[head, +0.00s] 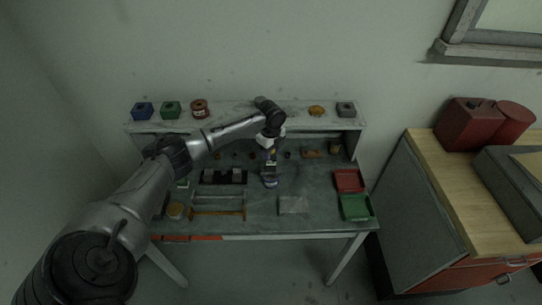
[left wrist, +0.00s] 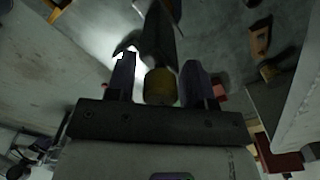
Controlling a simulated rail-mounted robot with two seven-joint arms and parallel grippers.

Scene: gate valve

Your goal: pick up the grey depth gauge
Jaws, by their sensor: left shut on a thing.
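My left gripper (head: 270,154) reaches down over the middle of the workbench. In the left wrist view its two dark fingers (left wrist: 158,68) stand on either side of a thing with a yellowish round end (left wrist: 160,87) and a dark grey body beyond it. I take this thing to be the grey depth gauge (left wrist: 160,38); its grey lower part shows under the gripper in the head view (head: 269,182). The gripper is shut on it. I cannot tell whether its foot touches the bench top. My right gripper is not in view.
The workbench (head: 260,215) has a raised back shelf (head: 235,118) with several small blocks and round items. A red tray (head: 348,180) and a green tray (head: 355,207) lie at the right. A dark rack (head: 223,177) and yellow-handled tool (head: 217,213) lie left. A flat grey plate (head: 293,205) lies in front.

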